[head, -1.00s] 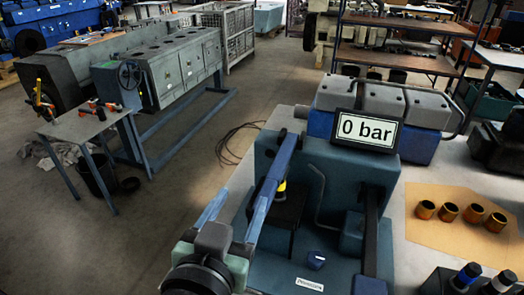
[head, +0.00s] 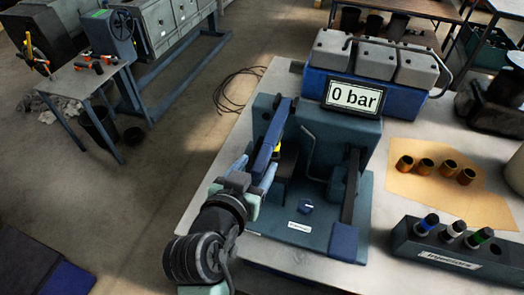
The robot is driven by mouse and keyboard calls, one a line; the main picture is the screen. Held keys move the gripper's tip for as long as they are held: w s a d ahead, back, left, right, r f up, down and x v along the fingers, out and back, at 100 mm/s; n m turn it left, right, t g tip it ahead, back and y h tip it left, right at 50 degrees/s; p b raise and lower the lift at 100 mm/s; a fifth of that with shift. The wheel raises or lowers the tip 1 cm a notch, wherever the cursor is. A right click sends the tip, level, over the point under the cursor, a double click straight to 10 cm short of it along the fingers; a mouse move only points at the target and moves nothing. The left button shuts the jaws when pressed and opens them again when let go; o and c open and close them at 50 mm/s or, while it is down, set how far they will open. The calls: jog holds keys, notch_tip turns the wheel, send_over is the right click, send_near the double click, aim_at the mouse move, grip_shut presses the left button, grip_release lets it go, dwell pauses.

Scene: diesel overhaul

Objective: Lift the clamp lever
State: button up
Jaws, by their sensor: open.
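The test stand (head: 392,136) is a dark teal block on a base plate, with a "0 bar" display (head: 354,98). A long blue lever (head: 274,139) slopes up along its left side, over a dark block and a yellow-banded piece (head: 278,146). A second, dark lever (head: 350,187) with a blue end grip (head: 343,240) lies low at the right. The frames do not label which is the clamp lever. My gripper (head: 257,174) is open at the near, lower end of the left lever, with pale blue fingers around that end. Contact cannot be told.
A rack marked "Injectors" (head: 457,260) stands at the right front. Several brass sleeves (head: 424,165) stand on brown paper. A grey and blue engine head (head: 371,82) sits behind the stand. A small tool table (head: 88,83) is at the left; the floor between is open.

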aim_at(262, 158)
jog(key=shift+p+x, duration=0.4)
jog(key=shift+x, duration=1.85)
grip_shut()
